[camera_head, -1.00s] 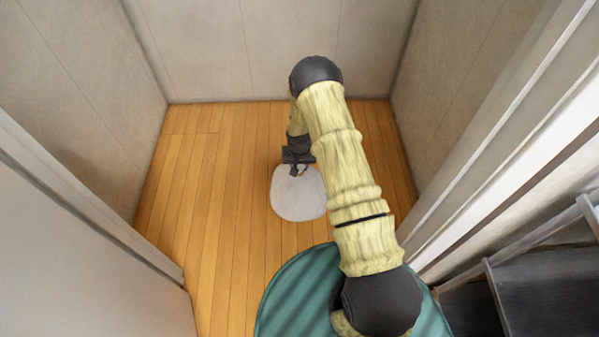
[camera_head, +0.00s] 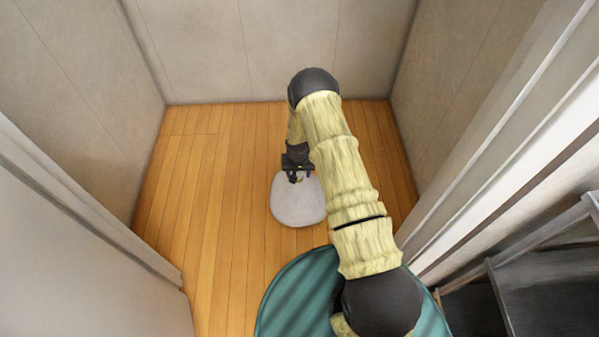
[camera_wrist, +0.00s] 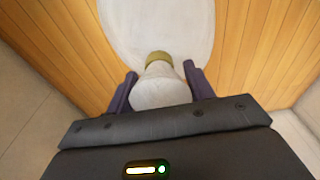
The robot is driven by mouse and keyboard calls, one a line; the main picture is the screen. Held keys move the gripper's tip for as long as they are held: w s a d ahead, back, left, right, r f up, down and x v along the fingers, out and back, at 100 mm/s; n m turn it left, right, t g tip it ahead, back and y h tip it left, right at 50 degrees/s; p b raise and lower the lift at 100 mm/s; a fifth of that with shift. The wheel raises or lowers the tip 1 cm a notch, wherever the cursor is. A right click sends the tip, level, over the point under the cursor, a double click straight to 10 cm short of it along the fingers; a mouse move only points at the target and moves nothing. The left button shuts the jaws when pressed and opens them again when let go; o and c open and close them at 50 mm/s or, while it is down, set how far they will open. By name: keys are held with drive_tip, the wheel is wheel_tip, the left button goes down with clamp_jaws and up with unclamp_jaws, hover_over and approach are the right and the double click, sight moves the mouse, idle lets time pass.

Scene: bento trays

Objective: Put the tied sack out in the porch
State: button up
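The tied sack (camera_head: 298,205) is a pale, rounded bag on the wooden floor of the porch (camera_head: 225,190), between the side walls. It appears to rest on the boards. In the wrist view, the sack's body (camera_wrist: 158,25) lies beyond an olive-yellow tie (camera_wrist: 158,59), with its gathered top toward me. My gripper (camera_head: 300,178) is at the tied end of the sack. In the wrist view, its two dark fingers (camera_wrist: 160,80) stand apart on either side of the gathered top, with gaps beside the neck. My forearm hides some of the floor to the right.
Plain walls close in the left (camera_head: 80,100), back (camera_head: 270,50) and right of the floor. Door-frame edges stand at both sides nearer me. A dark shelf unit (camera_head: 545,280) is at the lower right. Bare floor lies left of the sack.

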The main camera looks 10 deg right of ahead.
drive_tip(key=shift+r, duration=0.1)
wheel_tip(320, 180, up, 12)
drive_tip(key=s+p, duration=0.1)
drive_tip(key=p, duration=0.3)
drive_tip(key=shift+s+a, duration=0.15)
drive_tip(key=shift+s, duration=0.05)
idle(0.4)
drive_tip(key=s+r+n, duration=0.1)
drive_tip(key=s+r, duration=0.3)
drive_tip(key=r, duration=0.5)
drive_tip(key=s+r, duration=0.3)
drive_tip(key=r, duration=0.7)
drive_tip(key=s+r, duration=0.5)
drive_tip(key=s, duration=0.3)
drive_tip(key=s+r+n+t, duration=0.1)
drive_tip(key=s+r, duration=0.4)
drive_tip(key=s, duration=0.2)
drive_tip(key=shift+s+d+r, duration=0.25)
drive_tip(key=shift+s+d, duration=0.1)
drive_tip(key=shift+s, duration=0.05)
drive_tip(key=shift+r, duration=0.1)
